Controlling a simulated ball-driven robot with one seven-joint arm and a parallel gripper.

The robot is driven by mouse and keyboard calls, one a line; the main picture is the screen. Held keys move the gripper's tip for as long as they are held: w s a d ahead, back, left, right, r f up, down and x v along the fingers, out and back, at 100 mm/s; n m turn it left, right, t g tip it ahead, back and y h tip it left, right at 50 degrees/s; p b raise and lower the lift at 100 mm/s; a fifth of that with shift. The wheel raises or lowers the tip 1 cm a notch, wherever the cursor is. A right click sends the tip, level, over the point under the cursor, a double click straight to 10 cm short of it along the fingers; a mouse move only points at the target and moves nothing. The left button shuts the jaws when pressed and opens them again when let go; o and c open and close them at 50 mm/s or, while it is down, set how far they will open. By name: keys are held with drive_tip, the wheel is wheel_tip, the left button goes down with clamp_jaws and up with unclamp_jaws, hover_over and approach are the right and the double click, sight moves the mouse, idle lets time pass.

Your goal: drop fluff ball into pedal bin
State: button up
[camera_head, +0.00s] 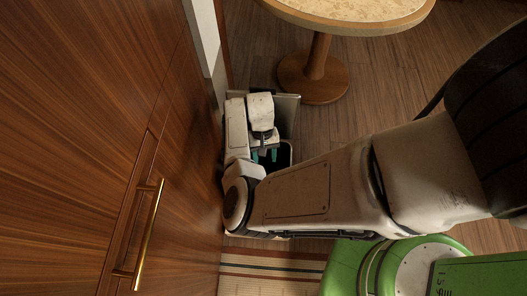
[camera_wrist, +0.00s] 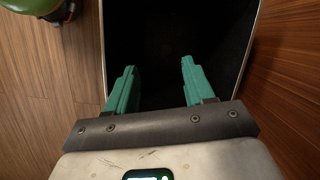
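The pedal bin (camera_head: 289,154) stands on the floor beside the wooden cabinet, with its lid (camera_head: 288,106) raised. Its dark inside shows in the wrist view, framed by a light rim (camera_wrist: 102,45). My gripper (camera_head: 265,156) is over the bin's opening, pointing down into it. In the wrist view my gripper's two teal fingers (camera_wrist: 157,78) are spread apart with nothing between them. I see no fluff ball in either view; the inside of the bin is too dark to make out its bottom.
A wooden cabinet front (camera_head: 100,120) with a brass handle (camera_head: 147,235) is close on the left. A round pedestal table (camera_head: 347,14) stands beyond the bin. A striped rug (camera_head: 270,268) lies at the bottom. Plank floor (camera_head: 390,85) is clear right of the table base.

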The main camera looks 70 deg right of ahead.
drive_tip(key=shift+o, duration=0.4)
drive_tip(key=shift+r, duration=0.1)
drive_tip(key=p+v, duration=0.1)
drive_tip(key=v, duration=0.9)
drive_tip(key=shift+r+p, duration=0.3)
drive_tip(key=shift+p, duration=0.05)
drive_tip(key=shift+d, duration=0.1)
